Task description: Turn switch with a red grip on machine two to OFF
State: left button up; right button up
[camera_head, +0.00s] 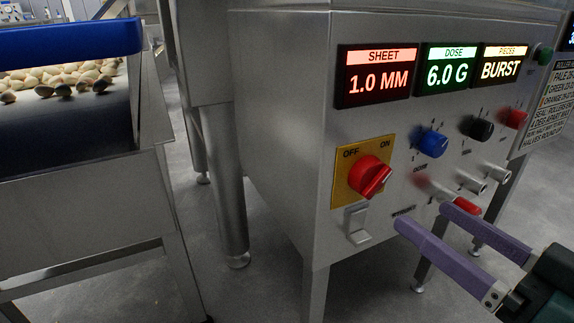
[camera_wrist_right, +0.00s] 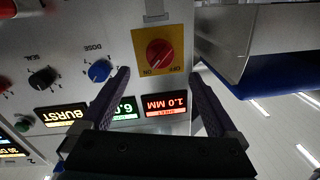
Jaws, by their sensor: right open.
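The switch with a red grip (camera_head: 370,177) sits on a yellow plate (camera_head: 341,190) marked OFF at left and ON at right, on the front of a steel machine (camera_head: 285,130). Its ridge appears to slant toward the ON side. In the right wrist view, upside down, the red grip (camera_wrist_right: 158,53) shows between my finger tips. My right gripper (camera_head: 421,215) is open and empty, its purple fingers apart, below and right of the switch and not visibly touching it. The right wrist view also shows my open right gripper (camera_wrist_right: 160,74). My left gripper is not in view.
Right of the switch are a blue knob (camera_head: 432,143), a black knob (camera_head: 478,129), a red knob (camera_head: 513,118) and several short metal stubs. Lit displays (camera_head: 430,75) sit above. A metal latch (camera_head: 358,224) hangs below the plate. A conveyor with shells (camera_head: 60,85) stands at left.

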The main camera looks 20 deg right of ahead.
aim_at(381, 184)
jog(key=w, duration=0.2)
jog(key=w+b, duration=0.1)
jog(key=w, duration=0.2)
jog(key=w+a+b, duration=0.1)
jog(key=w, duration=0.1)
jog(key=shift+w, duration=0.2)
jog(key=shift+w+a+b, duration=0.15)
jog(key=shift+w+b, duration=0.15)
jog(key=shift+w, duration=0.25)
jog(key=c, duration=1.4)
